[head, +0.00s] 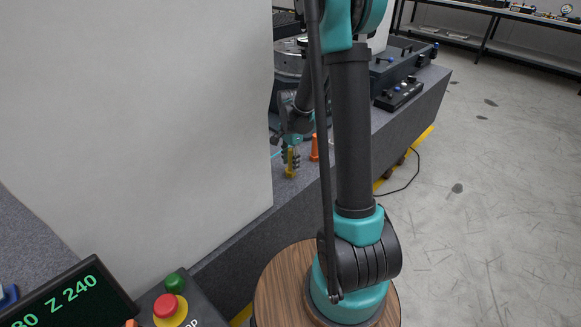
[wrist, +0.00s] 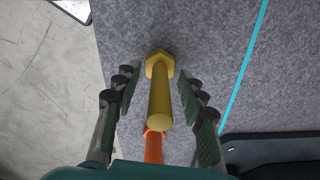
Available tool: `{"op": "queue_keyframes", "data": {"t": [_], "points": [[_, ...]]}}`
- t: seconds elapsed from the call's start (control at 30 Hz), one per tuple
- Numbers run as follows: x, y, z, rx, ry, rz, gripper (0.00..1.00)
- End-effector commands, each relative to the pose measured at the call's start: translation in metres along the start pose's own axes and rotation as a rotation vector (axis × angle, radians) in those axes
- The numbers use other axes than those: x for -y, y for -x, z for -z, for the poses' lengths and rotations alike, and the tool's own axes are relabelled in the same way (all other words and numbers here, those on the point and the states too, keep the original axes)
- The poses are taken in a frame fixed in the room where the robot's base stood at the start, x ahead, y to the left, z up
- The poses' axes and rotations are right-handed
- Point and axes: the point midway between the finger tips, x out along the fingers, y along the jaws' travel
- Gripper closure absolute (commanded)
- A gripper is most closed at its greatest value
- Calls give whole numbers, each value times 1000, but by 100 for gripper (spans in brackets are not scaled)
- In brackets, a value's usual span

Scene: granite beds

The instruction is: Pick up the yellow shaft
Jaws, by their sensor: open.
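In the head view, my gripper (head: 291,155) is low over the bed, and the lower part of the yellow shaft (head: 290,171) shows below the fingers. The upper part is hidden there by the fingers.
An orange part (head: 314,147) stands close by; it also shows behind the shaft in the wrist view (wrist: 153,150). A cyan line (wrist: 243,70) runs along the bed. A dark object (wrist: 270,148) lies at the lower right. A pale panel (head: 140,100) blocks much of the head view.

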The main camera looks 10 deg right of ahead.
Motion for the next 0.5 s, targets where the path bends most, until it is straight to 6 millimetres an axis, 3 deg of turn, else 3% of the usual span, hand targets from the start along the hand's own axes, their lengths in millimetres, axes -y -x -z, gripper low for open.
{"op": "queue_keyframes", "data": {"t": [0.2, 0.5], "points": [[0, 0, 0, 0, 0, 0, 60], [0, 0, 0, 0, 0, 0, 97]]}}
